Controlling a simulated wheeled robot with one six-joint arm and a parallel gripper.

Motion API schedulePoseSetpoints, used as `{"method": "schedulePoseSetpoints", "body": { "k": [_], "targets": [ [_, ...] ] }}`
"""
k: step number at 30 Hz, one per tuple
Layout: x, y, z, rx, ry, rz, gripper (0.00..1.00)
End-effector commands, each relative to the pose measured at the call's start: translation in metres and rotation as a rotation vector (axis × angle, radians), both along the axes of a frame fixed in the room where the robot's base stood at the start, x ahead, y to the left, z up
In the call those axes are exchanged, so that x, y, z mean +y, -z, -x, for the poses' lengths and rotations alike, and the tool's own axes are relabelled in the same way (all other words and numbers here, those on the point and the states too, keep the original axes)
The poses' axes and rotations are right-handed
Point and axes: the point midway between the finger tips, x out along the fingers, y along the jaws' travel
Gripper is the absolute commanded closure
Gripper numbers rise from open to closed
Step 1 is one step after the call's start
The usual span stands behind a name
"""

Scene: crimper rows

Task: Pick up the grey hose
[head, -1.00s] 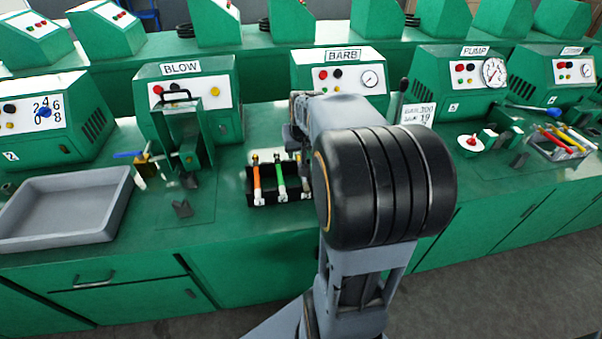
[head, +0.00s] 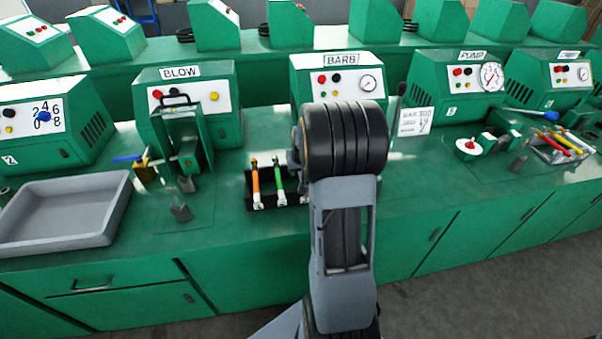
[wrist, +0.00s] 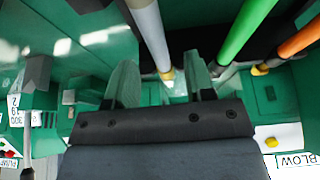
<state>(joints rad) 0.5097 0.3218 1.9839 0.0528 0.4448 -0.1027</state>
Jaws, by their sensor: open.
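The grey hose (wrist: 148,28) shows in the wrist view as a pale tube with a yellowish ferrule at its near end. My gripper (wrist: 160,72) is open, with one finger on each side of the hose's end; I cannot tell whether either finger touches it. The green hose (wrist: 245,30) and the orange hose (wrist: 300,38) lie to the right of it there. In the head view the orange hose (head: 256,186) and green hose (head: 280,180) lie on a black rack (head: 264,203). My arm hides the grey hose and my gripper in that view.
The BARB machine (head: 300,80) stands behind the rack and the BLOW machine (head: 222,110) to its left. A grey tray (head: 60,240) is at the far left of the green bench. A number card (head: 414,121) stands right of my arm. Bench right of the arm is partly clear.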

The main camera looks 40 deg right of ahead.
Motion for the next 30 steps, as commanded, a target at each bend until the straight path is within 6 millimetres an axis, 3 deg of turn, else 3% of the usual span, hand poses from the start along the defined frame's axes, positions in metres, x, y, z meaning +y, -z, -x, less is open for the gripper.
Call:
{"method": "schedulePoseSetpoints", "body": {
  "k": [6,30],
  "targets": [
    [-0.003,0.018,-0.006,0.0,0.0,0.0,0.51],
    [-0.003,0.023,-0.007,-0.001,0.0,0.0,0.51]
  ]
}}
